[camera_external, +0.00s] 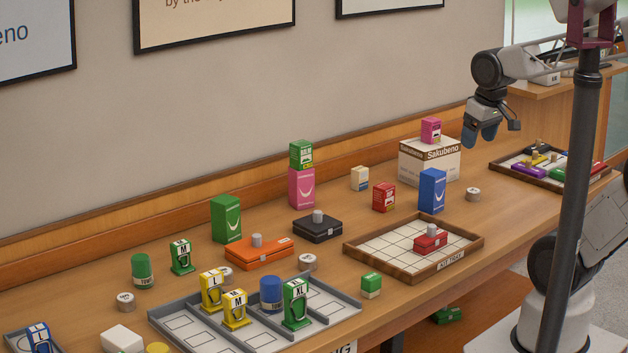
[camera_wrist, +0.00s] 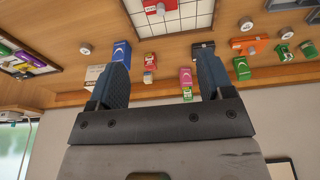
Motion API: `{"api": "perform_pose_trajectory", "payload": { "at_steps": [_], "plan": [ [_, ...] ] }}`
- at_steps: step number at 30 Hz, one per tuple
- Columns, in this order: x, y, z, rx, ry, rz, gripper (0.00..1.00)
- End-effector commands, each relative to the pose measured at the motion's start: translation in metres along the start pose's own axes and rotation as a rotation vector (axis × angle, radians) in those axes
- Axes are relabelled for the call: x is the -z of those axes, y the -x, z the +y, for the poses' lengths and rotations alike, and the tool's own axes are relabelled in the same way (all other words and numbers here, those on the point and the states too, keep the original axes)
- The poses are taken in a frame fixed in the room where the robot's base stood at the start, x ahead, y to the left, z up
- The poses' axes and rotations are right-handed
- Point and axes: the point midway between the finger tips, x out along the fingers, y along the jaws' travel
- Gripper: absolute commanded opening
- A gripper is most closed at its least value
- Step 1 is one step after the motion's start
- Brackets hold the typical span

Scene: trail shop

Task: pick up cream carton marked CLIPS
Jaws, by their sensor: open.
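A small cream carton (camera_external: 360,178) stands upright on the table near the wall-side ledge, behind a red carton. Its marking is too small to read. In the wrist view the cream carton (camera_wrist: 148,77) shows between my fingers, well beyond them, just below the red carton. My gripper (camera_external: 483,136) is open and empty, raised high above the right part of the table, up and to the right of the cream carton. In the wrist view both fingers of my gripper (camera_wrist: 164,75) are spread wide with nothing between them.
The red carton (camera_external: 384,197) and a tall blue carton (camera_external: 432,190) stand close by. A Sakubeno box (camera_external: 429,164) bears a pink carton (camera_external: 431,131). A green carton sits on a pink one (camera_external: 301,189) to the left. A kit tray (camera_external: 371,258) lies in front.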

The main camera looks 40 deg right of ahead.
Motion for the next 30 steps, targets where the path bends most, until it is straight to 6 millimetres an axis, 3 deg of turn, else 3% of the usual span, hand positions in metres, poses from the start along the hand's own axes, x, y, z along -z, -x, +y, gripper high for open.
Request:
{"api": "perform_pose_trajectory", "payload": {
  "at_steps": [8,21,30],
  "plan": [
    [0.001,0.004,0.0,0.0,0.0,0.001,0.74],
    [0.012,0.051,0.0,0.0,0.0,0.002,0.74],
    [0.041,0.051,-0.009,0.053,-0.003,0.063,0.74]
  ]
}}
